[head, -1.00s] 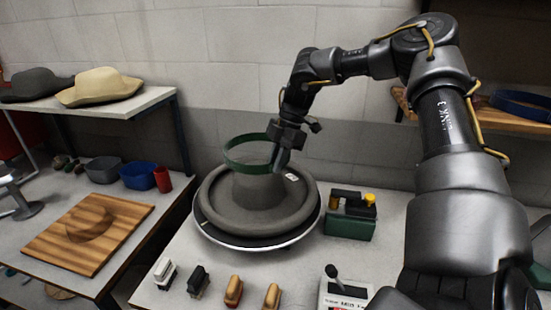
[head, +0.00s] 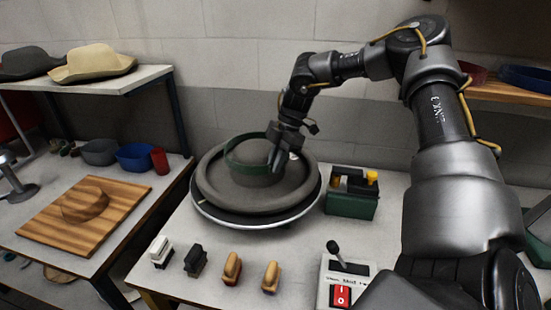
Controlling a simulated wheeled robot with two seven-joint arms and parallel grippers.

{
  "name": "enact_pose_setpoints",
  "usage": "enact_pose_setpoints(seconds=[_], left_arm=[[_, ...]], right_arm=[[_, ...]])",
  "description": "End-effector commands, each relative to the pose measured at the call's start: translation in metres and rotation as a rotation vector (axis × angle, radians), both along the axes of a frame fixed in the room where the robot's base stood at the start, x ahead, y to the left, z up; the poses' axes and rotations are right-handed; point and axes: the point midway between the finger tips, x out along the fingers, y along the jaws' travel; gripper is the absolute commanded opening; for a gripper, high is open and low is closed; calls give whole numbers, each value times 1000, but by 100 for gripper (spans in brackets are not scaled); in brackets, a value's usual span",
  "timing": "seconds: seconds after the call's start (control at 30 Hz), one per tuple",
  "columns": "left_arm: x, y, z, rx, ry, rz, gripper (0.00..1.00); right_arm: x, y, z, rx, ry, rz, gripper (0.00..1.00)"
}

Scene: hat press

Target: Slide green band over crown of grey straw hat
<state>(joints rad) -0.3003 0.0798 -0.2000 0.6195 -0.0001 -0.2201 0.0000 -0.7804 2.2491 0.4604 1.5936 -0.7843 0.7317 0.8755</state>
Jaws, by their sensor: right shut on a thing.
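The grey straw hat (head: 215,187) lies brim down on a round turntable with a pale rim (head: 250,223), its crown (head: 256,178) pointing up. The green band (head: 240,164) is a thin ring around the upper part of the crown, with the crown top inside it. My right gripper (head: 277,163) is shut on the right side of the band, beside the crown. The far part of the band and the fingertips' contact are partly hidden. My left gripper is not in view.
A wooden board (head: 85,222) lies on the left table. Other hats (head: 95,62) sit on a shelf.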

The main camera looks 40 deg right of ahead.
Motion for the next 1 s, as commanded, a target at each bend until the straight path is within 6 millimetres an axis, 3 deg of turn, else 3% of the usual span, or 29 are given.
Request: enact_pose_setpoints(seconds=[0.2, 0.5, 1.0], left_arm=[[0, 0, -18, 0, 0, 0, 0], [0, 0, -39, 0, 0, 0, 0], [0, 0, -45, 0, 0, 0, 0]], right_arm=[[0, 0, -24, 0, -1, 1, 0], [0, 0, -43, 0, 0, 0, 0], [0, 0, -50, 0, 0, 0, 0]])
